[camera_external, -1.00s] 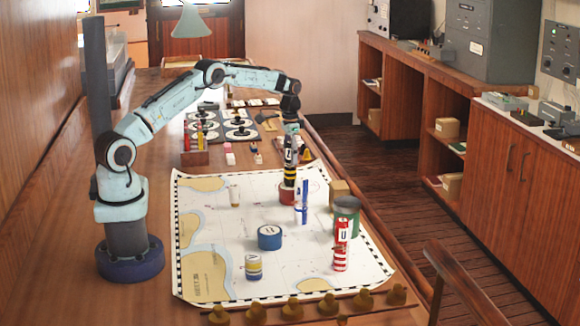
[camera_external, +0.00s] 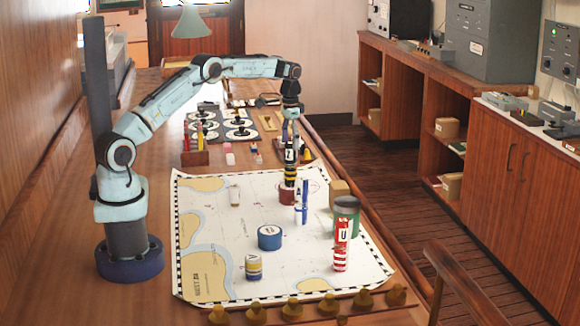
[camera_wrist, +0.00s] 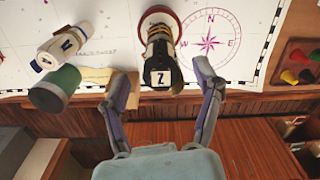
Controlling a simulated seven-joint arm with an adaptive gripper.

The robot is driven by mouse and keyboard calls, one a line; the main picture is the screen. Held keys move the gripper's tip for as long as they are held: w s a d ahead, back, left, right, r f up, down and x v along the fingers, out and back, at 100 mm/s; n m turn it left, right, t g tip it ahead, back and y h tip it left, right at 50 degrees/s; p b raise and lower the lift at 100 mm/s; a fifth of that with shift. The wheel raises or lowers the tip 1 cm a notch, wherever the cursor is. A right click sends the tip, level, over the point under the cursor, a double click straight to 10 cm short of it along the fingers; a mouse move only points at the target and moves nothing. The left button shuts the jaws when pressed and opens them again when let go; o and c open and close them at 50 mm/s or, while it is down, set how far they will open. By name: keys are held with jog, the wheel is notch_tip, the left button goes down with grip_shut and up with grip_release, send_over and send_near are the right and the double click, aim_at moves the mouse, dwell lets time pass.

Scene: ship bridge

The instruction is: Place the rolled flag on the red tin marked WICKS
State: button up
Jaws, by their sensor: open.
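The rolled flag (camera_external: 289,172), black and yellow with a white Z label, stands upright on the red tin (camera_external: 286,196). In the wrist view the flag (camera_wrist: 159,62) rests end-on on the tin (camera_wrist: 172,17), whose red rim shows around its base. Any writing on the tin cannot be read. My gripper (camera_external: 290,142) is at the flag's top end, pointing down. In the wrist view its fingers (camera_wrist: 160,72) are spread wide, one on each side of the flag, with clear gaps between.
A blue-white roll (camera_external: 303,202), a green tin (camera_external: 347,207), a tan box (camera_external: 339,189) and a red-white roll (camera_external: 341,256) stand close by. A blue tin (camera_external: 270,238) and a yellow-blue roll (camera_external: 254,268) stand farther forward. The chart's left part is mostly clear.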

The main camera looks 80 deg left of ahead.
notch_tip(320, 180, up, 8)
jog(key=shift+f, duration=0.1)
jog(key=shift+d+r, duration=0.2)
jog(key=shift+d, duration=0.1)
jog(key=s+d+r, duration=0.4)
jog(key=s+d, duration=0.1)
jog(key=d, duration=0.4)
jog(key=s+d+r, duration=0.4)
jog(key=s+d, duration=0.2)
jog(key=d, duration=0.3)
jog(key=s+d+f, duration=0.2)
jog(key=s, duration=0.5)
jog(key=s+d+f+m, duration=0.1)
jog(key=s+d+f, duration=0.2)
jog(key=s, duration=0.4)
jog(key=s+d+f, duration=0.2)
jog(key=s, duration=0.4)
jog(key=shift+s+d+f+y, duration=0.25)
jog(key=shift+s+d+y, duration=0.15)
